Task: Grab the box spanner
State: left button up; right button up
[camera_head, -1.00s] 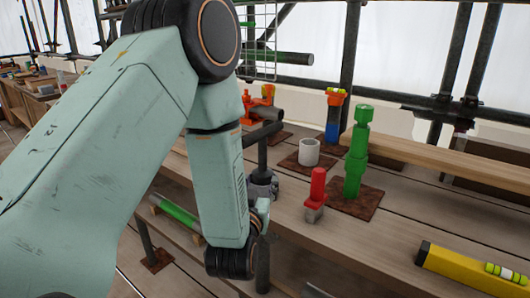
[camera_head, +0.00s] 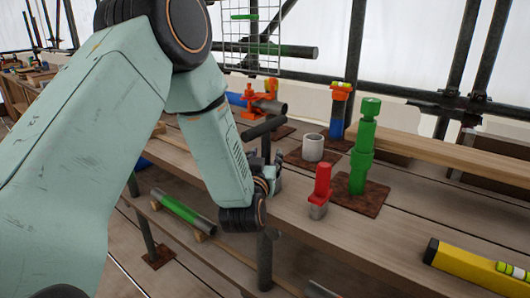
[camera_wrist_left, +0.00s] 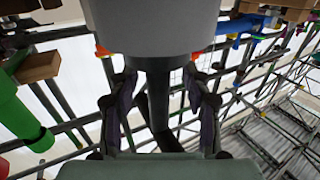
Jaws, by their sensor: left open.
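A dark T-shaped tool (camera_head: 265,129), which I take as the box spanner, stands upright near the bench's edge. Its crossbar and upper stem show in the head view; my gripper hides the lower part. In the left wrist view, which looks upside down, its dark stem (camera_wrist_left: 158,95) shows between my fingers, with a wide grey cylinder (camera_wrist_left: 153,30) at the stem's far end. My left gripper (camera_head: 272,178) is open, with a finger on each side of the stem; it also shows in the wrist view (camera_wrist_left: 158,100). I cannot tell whether they touch. My right gripper is out of view.
A red-handled tool (camera_head: 321,184), a green stepped post (camera_head: 361,150), a white cup (camera_head: 312,148) and a blue-orange tool (camera_head: 338,112) stand to the right and behind. A yellow level (camera_head: 470,266) lies front right. A green-banded pipe (camera_head: 180,208) lies lower left.

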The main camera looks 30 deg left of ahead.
pick_arm(q)
jog(key=shift+d+r, duration=0.15)
jog(key=shift+c, duration=0.2)
jog(key=c, duration=0.6)
grip_shut()
